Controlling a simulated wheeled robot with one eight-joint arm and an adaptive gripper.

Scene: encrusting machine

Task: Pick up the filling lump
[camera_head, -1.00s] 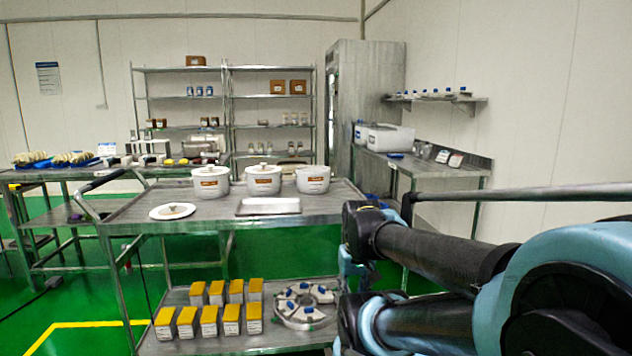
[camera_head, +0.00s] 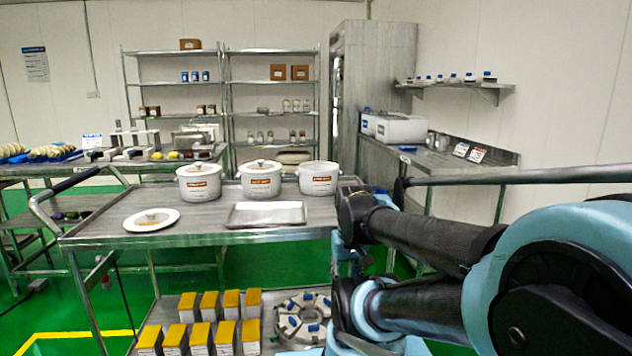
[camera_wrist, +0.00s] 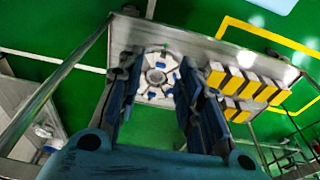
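No lump can be made out for certain. A white plate (camera_head: 172,224) on the cart's top holds a small pale brownish thing (camera_head: 150,220), too small to tell what it is. Three white pots with orange labels stand behind it: the left pot (camera_head: 200,186) and middle pot (camera_head: 260,182) have lids, and the right pot (camera_head: 319,181) looks open, its inside hidden. My gripper (camera_wrist: 156,62) is open and empty in the wrist view, pointing down over the lower shelf, away from the plate. The head view does not clearly show its fingers.
A metal tray (camera_head: 267,214) lies on the steel cart (camera_head: 110,230). Its lower shelf holds several yellow-topped boxes (camera_head: 208,306) and a round segmented part (camera_head: 303,318), which also shows between my fingers in the wrist view (camera_wrist: 157,76). A side table (camera_head: 470,163) stands at right.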

